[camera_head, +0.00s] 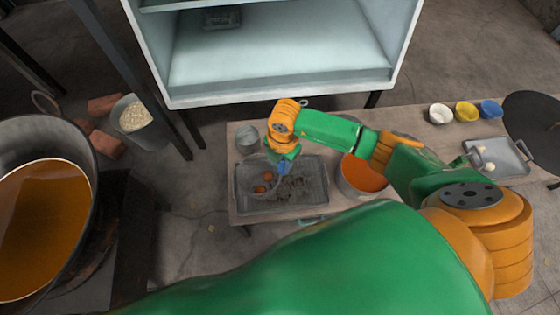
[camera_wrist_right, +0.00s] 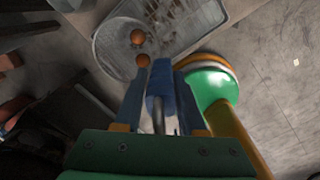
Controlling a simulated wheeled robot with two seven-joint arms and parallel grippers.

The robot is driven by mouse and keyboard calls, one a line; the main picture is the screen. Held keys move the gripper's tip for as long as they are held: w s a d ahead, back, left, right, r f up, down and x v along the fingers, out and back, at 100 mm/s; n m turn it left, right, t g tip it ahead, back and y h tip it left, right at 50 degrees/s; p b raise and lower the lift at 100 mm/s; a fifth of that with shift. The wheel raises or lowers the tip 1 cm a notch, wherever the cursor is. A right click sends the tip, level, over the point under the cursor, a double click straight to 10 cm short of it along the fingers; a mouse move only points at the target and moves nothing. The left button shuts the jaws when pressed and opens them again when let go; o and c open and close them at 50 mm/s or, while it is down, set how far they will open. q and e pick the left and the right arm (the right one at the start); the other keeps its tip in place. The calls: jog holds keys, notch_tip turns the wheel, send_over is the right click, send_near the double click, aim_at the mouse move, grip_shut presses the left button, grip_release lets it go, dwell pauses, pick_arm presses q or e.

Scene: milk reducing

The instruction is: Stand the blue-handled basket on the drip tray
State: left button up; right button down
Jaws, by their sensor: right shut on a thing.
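The basket (camera_head: 247,186) is a round wire-mesh one holding a few orange-brown balls. Its blue handle (camera_head: 284,168) rises to my right gripper (camera_head: 283,160). In the wrist view the blue handle (camera_wrist_right: 160,85) lies between the two fingers of the right gripper (camera_wrist_right: 168,72), which is shut on it. The mesh basket (camera_wrist_right: 112,45) is beyond the fingertips. The grey drip tray (camera_head: 317,200) is on the low wooden table, and the basket is over its left part. I cannot tell whether the basket touches the tray. My left gripper is not in view.
A pot of orange liquid (camera_head: 360,175) stands right of the tray, under my right arm. A small metal tin (camera_head: 247,138) stands at the tray's back left corner. Small bowls (camera_head: 466,112) and another tray (camera_head: 500,157) are far right. A large pan (camera_head: 35,225) is at left.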

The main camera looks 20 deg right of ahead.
notch_tip(320, 180, down, 2)
jog(key=shift+f+b, duration=0.25)
jog(key=shift+b, duration=0.4)
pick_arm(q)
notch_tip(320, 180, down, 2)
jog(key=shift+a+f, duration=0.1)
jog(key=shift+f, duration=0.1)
pick_arm(e)
jog(key=shift+r, duration=0.1)
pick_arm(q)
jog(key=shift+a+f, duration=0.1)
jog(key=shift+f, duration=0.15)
pick_arm(e)
jog(key=shift+f, duration=0.35)
jog(key=shift+c, duration=2.1)
grip_release()
notch_tip(320, 180, up, 7)
jog(key=shift+s+r+p, duration=0.1)
jog(key=shift+s+p, duration=0.05)
jog(key=shift+p, duration=0.5)
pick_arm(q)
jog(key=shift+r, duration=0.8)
